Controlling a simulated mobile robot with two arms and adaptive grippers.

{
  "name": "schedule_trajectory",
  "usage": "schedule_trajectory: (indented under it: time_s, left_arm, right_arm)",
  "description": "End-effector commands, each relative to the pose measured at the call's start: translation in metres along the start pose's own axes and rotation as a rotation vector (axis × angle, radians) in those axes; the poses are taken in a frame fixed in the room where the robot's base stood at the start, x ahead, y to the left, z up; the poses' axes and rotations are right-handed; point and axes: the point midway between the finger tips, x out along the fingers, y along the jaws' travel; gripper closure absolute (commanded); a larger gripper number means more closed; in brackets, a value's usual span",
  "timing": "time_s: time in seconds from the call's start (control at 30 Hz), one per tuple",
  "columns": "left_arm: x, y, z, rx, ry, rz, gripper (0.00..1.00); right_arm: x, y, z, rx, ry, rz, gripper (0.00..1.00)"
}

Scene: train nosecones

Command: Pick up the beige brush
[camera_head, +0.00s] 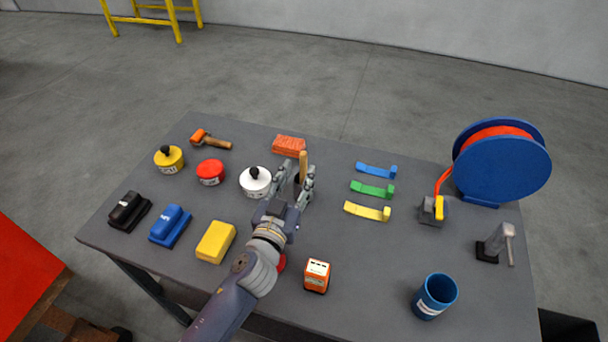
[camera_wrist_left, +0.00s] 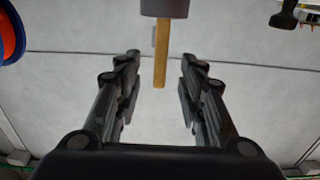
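A light wooden handle (camera_head: 303,164) stands up from a dark grey block-like part, which is partly hidden by my fingers in the head view. It is the nearest match to the beige brush, but I cannot tell that it is a brush. In the left wrist view the handle (camera_wrist_left: 161,52) hangs from the grey part (camera_wrist_left: 164,8), seen upside down. My left gripper (camera_head: 295,182) is open around or just in front of it. In the wrist view the fingers (camera_wrist_left: 158,75) stand apart on either side, with a gap to the handle. My right gripper is not in view.
A white tin with a black knob (camera_head: 256,184) is close left of the gripper. An orange block (camera_head: 288,145) lies behind. Blue, green and yellow (camera_head: 367,211) strips lie to the right. An orange box (camera_head: 317,275) and blue cup (camera_head: 434,296) stand in front. A blue reel (camera_head: 501,170) stands far right.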

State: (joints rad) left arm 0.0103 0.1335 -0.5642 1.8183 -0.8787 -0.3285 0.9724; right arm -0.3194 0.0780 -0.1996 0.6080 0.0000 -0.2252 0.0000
Motion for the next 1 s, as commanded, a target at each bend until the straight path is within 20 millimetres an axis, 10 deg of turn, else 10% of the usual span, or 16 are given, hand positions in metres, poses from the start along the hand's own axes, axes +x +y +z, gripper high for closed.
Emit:
schedule_trajectory:
  time_s: [0.33,0.77,1.0]
  left_arm:
    - [0.036,0.0,0.006,0.0,-0.001,-0.001,0.63]
    - [0.052,0.0,0.008,-0.001,-0.001,0.0,0.63]
    - [0.052,0.0,0.008,-0.001,-0.001,0.0,1.0]
  right_arm:
    - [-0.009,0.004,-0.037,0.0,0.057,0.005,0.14]
    - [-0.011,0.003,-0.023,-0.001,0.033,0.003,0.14]
    - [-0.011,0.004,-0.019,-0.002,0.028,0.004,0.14]
